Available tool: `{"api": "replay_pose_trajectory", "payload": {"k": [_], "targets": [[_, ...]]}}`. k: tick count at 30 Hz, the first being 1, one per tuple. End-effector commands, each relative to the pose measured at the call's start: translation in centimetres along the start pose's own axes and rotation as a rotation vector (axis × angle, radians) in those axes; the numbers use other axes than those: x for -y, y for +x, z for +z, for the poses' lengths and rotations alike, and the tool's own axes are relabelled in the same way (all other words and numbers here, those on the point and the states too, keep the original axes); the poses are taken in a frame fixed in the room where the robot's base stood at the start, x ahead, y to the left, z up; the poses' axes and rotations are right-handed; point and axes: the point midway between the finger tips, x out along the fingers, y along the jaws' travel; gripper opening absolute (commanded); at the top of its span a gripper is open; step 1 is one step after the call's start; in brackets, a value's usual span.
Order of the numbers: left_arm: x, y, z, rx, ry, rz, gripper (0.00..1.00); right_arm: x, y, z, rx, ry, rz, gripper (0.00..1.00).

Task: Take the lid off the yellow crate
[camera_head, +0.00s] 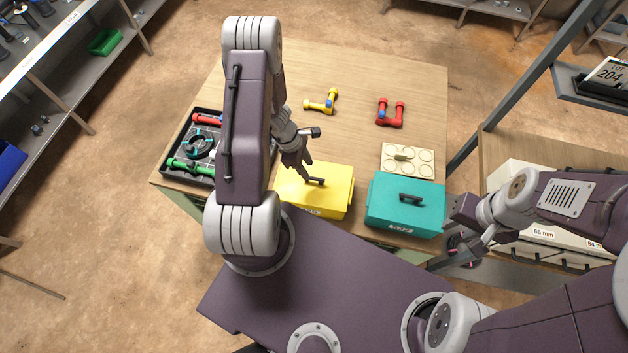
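The yellow crate (326,206) stands at the table's front edge with its yellow lid (336,172) on. A dark bar handle (316,181) sits on top of the lid. My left gripper (306,174) points down at the lid, with its fingertips at the left end of the handle. I cannot tell whether the fingers touch or enclose the handle, and their gap is not visible. My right gripper (447,258) is low, right of the teal crate and away from the yellow one. Its finger opening is not clear.
A teal lidded crate (402,214) stands close on the right. Behind it lies a pale board with round recesses (408,160). Yellow (322,103) and red (391,115) pipe fittings lie farther back. A black tray (177,168) holds parts at left. The back middle is clear.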

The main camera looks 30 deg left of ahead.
Motion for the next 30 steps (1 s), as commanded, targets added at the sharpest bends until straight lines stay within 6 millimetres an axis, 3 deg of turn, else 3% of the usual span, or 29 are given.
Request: {"api": "replay_pose_trajectory", "payload": {"k": [3, 11, 18, 26, 30], "targets": [[0.1, 2.0, 0.0, 0.0, 0.0, -0.003, 0.39, 0.0, 0.2, 0.0, 0.0, 0.0, 0.0, 0.36], [0.0, 3.5, 0.0, 0.0, 0.001, -0.003, 0.39, 0.0, -0.2, -0.1, 0.0, 0.0, 0.0, 0.36], [-0.2, 7.2, -0.2, 0.0, 0.001, -0.002, 0.39, 0.0, -1.2, -0.1, 0.0, 0.0, 0.0, 0.36], [-0.3, 7.8, -0.3, 0.0, 0.002, 0.0, 0.39, 0.0, -1.1, -0.1, 0.0, 0.0, 0.0, 0.36], [-0.3, 7.8, -0.3, 0.0, 0.002, 0.0, 0.03, 0.0, -1.1, -0.1, 0.0, 0.0, 0.0, 0.36]]}}
